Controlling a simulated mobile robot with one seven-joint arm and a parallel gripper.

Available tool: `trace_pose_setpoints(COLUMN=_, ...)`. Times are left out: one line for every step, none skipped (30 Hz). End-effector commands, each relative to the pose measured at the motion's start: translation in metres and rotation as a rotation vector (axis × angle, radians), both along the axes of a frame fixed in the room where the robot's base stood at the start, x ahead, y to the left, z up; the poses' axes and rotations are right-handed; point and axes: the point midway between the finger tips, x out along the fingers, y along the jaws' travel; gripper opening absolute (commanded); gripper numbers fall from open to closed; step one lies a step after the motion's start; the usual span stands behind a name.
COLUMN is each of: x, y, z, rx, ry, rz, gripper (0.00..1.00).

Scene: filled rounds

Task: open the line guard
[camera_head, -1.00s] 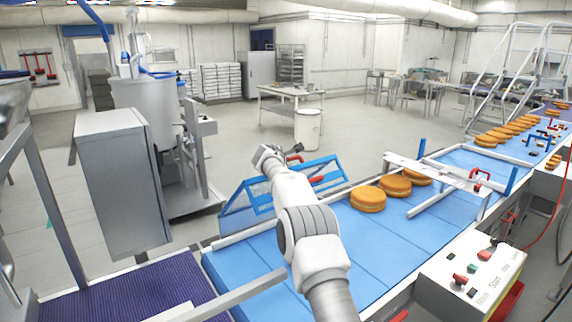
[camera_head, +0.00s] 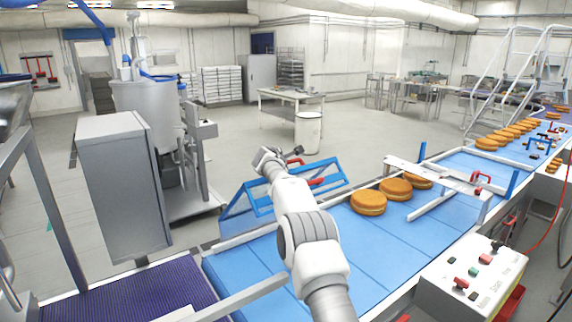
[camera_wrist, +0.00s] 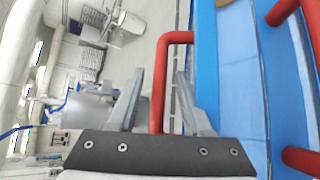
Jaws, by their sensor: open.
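The line guard seems to be the blue frame (camera_head: 262,200) with a see-through panel. It stands tilted at the far side of the blue conveyor belt, partly hidden behind my arm. A red handle (camera_head: 296,162) shows beside my gripper (camera_head: 288,153) above the frame. In the wrist view my gripper (camera_wrist: 160,78) is open, with one finger on each side of a bent red handle bar (camera_wrist: 158,85). Gaps show between fingers and bar, and the bar's lower end goes behind the gripper body. More red bars (camera_wrist: 302,30) are at the right.
Round filled cakes (camera_head: 368,203) lie on the belt, right of my arm. A white frame (camera_head: 440,172) with blue posts spans the belt there. A control box (camera_head: 470,275) stands front right, and a grey cabinet (camera_head: 122,185) at left.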

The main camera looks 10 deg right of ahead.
Motion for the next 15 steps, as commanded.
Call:
trace_pose_setpoints(x=0.000, y=0.000, z=0.000, rx=0.000, ry=0.000, rz=0.000, gripper=0.50)
trace_pose_setpoints(x=0.000, y=0.000, z=0.000, rx=0.000, ry=0.000, rz=0.000, gripper=0.50)
trace_pose_setpoints(x=-0.001, y=0.001, z=0.000, rx=0.000, ry=0.000, rz=0.000, gripper=0.50)
trace_pose_setpoints(x=-0.001, y=0.001, z=0.000, rx=-0.001, ry=0.000, rz=0.000, gripper=0.50)
trace_pose_setpoints(x=-0.002, y=0.002, z=0.000, rx=-0.001, ry=0.000, rz=0.002, gripper=0.50)
trace_pose_setpoints(x=-0.003, y=0.003, z=0.001, rx=-0.001, ry=0.000, rz=0.002, gripper=0.50)
trace_pose_setpoints(x=-0.004, y=0.004, z=0.001, rx=-0.001, ry=0.000, rz=0.002, gripper=0.50)
trace_pose_setpoints(x=-0.005, y=0.005, z=0.001, rx=-0.002, ry=0.001, rz=0.002, gripper=0.50)
trace_pose_setpoints(x=-0.007, y=0.006, z=0.003, rx=-0.003, ry=-0.001, rz=0.003, gripper=0.50)
trace_pose_setpoints(x=-0.009, y=0.007, z=0.003, rx=-0.002, ry=0.000, rz=0.003, gripper=0.50)
trace_pose_setpoints(x=-0.011, y=0.008, z=0.004, rx=-0.003, ry=-0.001, rz=0.003, gripper=0.50)
trace_pose_setpoints(x=-0.014, y=0.010, z=0.005, rx=-0.002, ry=0.000, rz=0.004, gripper=0.50)
trace_pose_setpoints(x=-0.017, y=0.011, z=0.006, rx=-0.002, ry=0.000, rz=0.003, gripper=0.50)
trace_pose_setpoints(x=-0.019, y=0.012, z=0.007, rx=-0.002, ry=0.000, rz=0.003, gripper=0.50)
trace_pose_setpoints(x=-0.023, y=0.012, z=0.008, rx=-0.001, ry=0.000, rz=0.001, gripper=0.50)
